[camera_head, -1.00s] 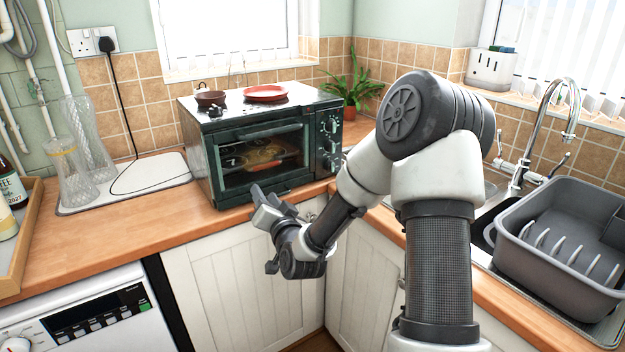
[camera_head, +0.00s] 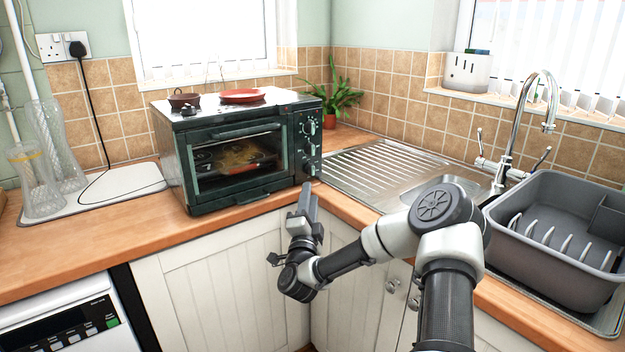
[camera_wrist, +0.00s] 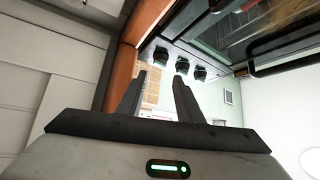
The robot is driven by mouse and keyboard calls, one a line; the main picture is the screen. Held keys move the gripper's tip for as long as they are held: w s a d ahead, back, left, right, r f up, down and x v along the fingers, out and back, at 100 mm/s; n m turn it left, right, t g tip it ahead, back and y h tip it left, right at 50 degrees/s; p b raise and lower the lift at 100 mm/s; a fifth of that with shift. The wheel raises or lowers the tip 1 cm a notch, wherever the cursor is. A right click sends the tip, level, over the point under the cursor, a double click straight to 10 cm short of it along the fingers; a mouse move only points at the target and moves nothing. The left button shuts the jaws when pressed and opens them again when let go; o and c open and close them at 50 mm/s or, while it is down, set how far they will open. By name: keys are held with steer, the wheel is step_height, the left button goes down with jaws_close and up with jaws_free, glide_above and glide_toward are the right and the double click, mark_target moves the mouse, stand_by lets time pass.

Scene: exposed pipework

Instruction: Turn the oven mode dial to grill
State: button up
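The dark green toaster oven (camera_head: 168,150) stands on the wooden worktop with its door closed and a dish of food behind the glass. A column of dials (camera_head: 312,150) runs down the right side of its front. In the wrist view three dark dials (camera_wrist: 182,66) stick out of the panel, just beyond my fingertips. I cannot read their markings or tell which is the mode dial. My gripper (camera_head: 308,190) is in front of the worktop edge, below the dials and apart from them. In the wrist view its two fingers (camera_wrist: 162,76) are apart with nothing between them.
The worktop edge (camera_head: 240,217) is close to my gripper. The sink drainer (camera_head: 375,168) and grey dish rack (camera_head: 550,235) are at right.

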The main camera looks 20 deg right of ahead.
mark_target(313, 171)
steer(key=b+x, duration=0.1)
steer(key=x, duration=0.8)
steer(key=shift+a, duration=0.1)
steer(key=c, duration=0.8)
steer(key=shift+o, duration=0.2)
steer(key=shift+r, duration=0.1)
